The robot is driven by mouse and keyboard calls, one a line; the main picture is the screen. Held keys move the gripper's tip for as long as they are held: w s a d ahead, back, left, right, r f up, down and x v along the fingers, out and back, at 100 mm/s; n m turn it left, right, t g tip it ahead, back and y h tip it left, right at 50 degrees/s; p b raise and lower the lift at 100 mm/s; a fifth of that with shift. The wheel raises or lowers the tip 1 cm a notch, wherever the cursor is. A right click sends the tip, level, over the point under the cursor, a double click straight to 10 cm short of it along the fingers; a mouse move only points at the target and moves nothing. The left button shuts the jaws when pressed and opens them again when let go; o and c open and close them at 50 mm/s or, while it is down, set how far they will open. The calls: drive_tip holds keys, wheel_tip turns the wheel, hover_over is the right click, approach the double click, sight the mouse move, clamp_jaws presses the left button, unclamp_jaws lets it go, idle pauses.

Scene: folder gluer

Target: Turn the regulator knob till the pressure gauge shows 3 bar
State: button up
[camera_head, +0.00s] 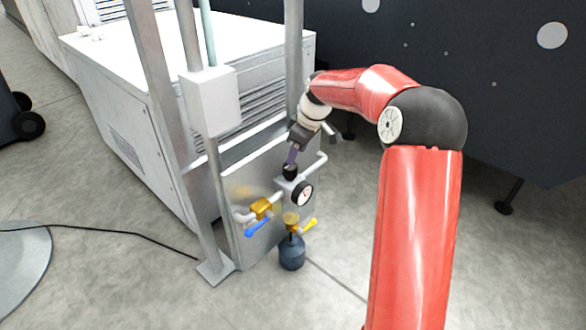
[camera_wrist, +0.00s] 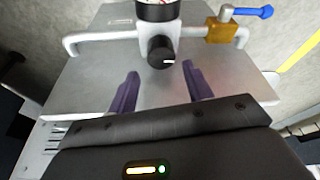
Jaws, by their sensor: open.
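The black regulator knob (camera_wrist: 161,50) has a white mark and shows in the wrist view just beyond my fingertips, between their lines. In the head view the knob (camera_head: 290,171) sits on top of the regulator, close under my gripper (camera_head: 291,157). The two purple fingers of my gripper (camera_wrist: 160,80) are apart, with nothing between them. The pressure gauge (camera_head: 302,193) has a white face and black rim at the regulator's front; its needle is too small to read. In the wrist view the gauge (camera_wrist: 158,8) is cut off by the top edge.
A brass valve with a blue lever (camera_head: 257,228) is on the pipe left of the regulator. A yellow lever (camera_head: 308,226) and a dark blue bowl (camera_head: 292,252) are below. A grey post (camera_head: 212,190) stands left, and a white cabinet (camera_head: 150,130) behind.

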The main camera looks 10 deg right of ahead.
sight(290, 172)
drive_tip(key=f+m+b, duration=0.1)
drive_tip(key=f+m, duration=0.1)
drive_tip(key=w+a+f+m+t+h+b, duration=0.1)
drive_tip(key=f+m+b, duration=0.1)
drive_tip(key=m, duration=0.1)
drive_tip(key=a+f+m+t+h+b, duration=0.1)
drive_tip(key=f+m+b, duration=0.1)
drive_tip(key=f+m, duration=0.1)
drive_tip(key=shift+w, duration=0.3)
drive_tip(key=c, duration=0.7)
drive_tip(key=shift+d+r+p, duration=0.1)
drive_tip(key=shift+r+p, duration=0.05)
drive_tip(key=shift+p, duration=0.4)
drive_tip(key=shift+n, duration=0.6)
